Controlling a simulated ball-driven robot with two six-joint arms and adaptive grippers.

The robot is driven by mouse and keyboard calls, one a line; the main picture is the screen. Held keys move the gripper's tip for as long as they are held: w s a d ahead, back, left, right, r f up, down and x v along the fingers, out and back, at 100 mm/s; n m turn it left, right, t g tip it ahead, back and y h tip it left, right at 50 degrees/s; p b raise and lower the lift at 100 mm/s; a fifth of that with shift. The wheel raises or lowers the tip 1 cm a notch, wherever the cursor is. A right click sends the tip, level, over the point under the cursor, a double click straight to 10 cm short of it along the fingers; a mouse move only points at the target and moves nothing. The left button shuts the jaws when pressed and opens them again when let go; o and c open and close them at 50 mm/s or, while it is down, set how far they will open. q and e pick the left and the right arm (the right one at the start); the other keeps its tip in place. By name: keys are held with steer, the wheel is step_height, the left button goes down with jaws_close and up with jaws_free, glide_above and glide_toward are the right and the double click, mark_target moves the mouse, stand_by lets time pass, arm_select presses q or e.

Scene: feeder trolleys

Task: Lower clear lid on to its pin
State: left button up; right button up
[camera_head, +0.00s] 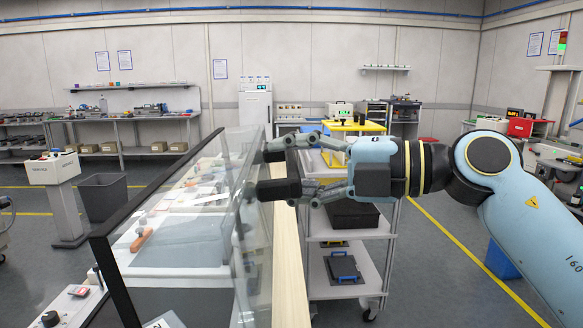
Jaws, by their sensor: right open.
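The clear lid (185,245) is a large see-through panel with a black frame edge, standing raised and tilted over a white bench at left centre. My right gripper (272,169) comes in from the right with its two dark finger pads apart, one above the other. The pads are at the lid's right-hand edge, and I cannot tell whether they touch it. Nothing is seen gripped between them. I cannot make out the pin. My left gripper is not in view.
Under the lid, the white bench (130,258) carries an orange-handled tool (141,240). A pale wooden strip (289,265) runs along its right side. A grey shelf trolley (372,283) stands just right of it. Open floor lies beyond, with yellow lines.

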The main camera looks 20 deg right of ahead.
steer(key=shift+c, duration=0.2)
jaws_close()
